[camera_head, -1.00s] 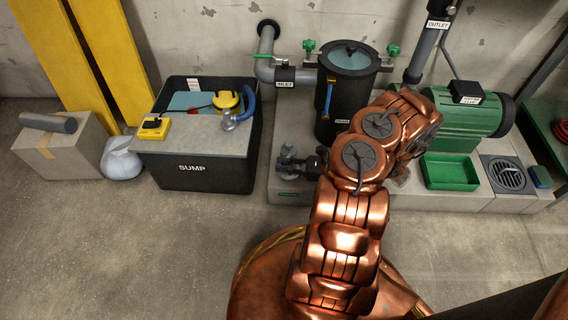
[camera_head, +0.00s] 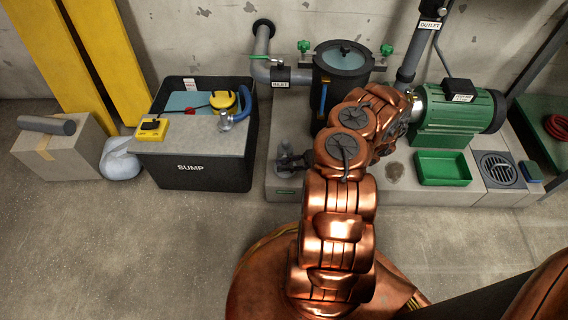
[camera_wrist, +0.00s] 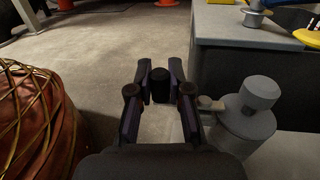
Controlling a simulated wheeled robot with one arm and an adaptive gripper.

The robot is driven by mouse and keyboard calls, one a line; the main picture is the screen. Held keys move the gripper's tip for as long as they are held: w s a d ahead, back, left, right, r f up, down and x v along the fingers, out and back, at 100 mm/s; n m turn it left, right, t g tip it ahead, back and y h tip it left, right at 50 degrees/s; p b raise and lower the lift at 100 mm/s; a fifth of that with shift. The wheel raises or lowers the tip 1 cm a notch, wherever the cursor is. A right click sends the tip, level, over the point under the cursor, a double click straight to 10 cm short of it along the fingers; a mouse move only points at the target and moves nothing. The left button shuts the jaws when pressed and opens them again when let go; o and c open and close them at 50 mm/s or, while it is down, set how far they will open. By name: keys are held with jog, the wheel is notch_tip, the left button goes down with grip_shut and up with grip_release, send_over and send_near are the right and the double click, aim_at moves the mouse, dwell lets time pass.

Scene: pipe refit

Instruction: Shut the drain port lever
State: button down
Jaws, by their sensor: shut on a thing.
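The grey drain port fitting (camera_head: 287,160) stands at the front left of the grey plinth, left of my arm. In the wrist view the fitting (camera_wrist: 247,118) is large, just right of my gripper, with a short grey stem reaching towards the fingers. My gripper (camera_wrist: 160,92) has its two dark fingers closed on a black lever grip (camera_wrist: 160,84), which shows between the fingertips. The rest of the lever is hidden by the fingers, so its angle is hard to tell. In the head view my arm covers most of the gripper and the lever.
The black sump box (camera_head: 195,172) stands left of the plinth (camera_head: 450,199). Behind my arm is a dark strainer pot (camera_head: 343,62). A green tray (camera_head: 442,168) and a green pump motor (camera_head: 460,112) are on the right. The floor in front is clear.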

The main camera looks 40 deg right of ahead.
jog(key=c, duration=1.1)
grip_release()
jog(key=shift+v, duration=6.05)
